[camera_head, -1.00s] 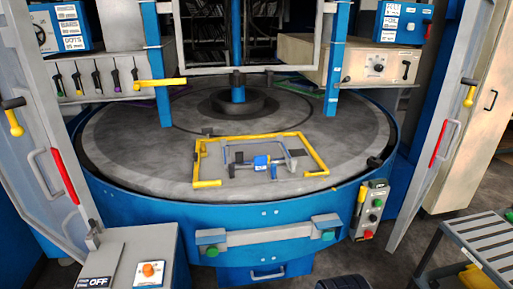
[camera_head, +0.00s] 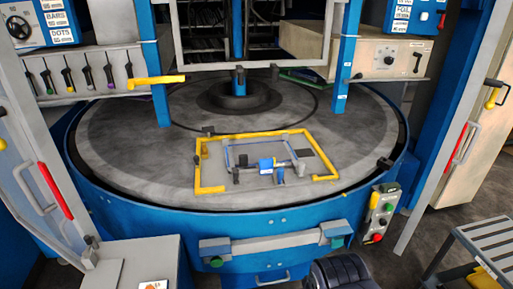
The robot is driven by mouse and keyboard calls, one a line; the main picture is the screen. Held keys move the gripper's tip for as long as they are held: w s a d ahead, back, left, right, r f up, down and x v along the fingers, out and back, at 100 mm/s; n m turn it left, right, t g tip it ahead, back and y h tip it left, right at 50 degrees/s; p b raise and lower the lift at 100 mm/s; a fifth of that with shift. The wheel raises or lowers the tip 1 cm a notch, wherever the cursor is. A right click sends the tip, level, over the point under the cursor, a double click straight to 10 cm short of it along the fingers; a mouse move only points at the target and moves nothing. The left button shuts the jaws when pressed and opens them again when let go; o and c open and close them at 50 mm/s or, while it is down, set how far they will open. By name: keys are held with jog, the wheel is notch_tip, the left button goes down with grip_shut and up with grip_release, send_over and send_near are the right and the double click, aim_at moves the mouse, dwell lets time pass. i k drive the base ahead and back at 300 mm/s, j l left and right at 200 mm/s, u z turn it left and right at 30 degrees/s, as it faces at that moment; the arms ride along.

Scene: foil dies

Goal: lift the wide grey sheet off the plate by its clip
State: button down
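A grey sheet (camera_head: 250,180) lies flat on the round grey plate (camera_head: 130,150), inside a yellow angled frame (camera_head: 213,190). Its outline is hard to tell from the plate. A blue clip (camera_head: 267,166) with a grey bar and dark ends sits on the sheet, near the middle of the yellow frame. Small dark pieces lie at either side of the clip. My gripper is not in view; a dark ribbed part at the bottom edge seems to be mine.
A blue rim surrounds the plate, with a grey bar handle (camera_head: 270,240) at its front. Blue posts (camera_head: 345,65) and a grey hanging frame (camera_head: 250,72) stand over the back. A button box (camera_head: 382,213) hangs front right.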

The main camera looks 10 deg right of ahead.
aim_at(244, 155)
jog(key=i+j, duration=0.1)
jog(key=i, duration=0.5)
jog(key=i+j, duration=0.15)
jog(key=i, duration=0.45)
jog(key=i+l+u, duration=0.1)
jog(key=l+u, duration=0.3)
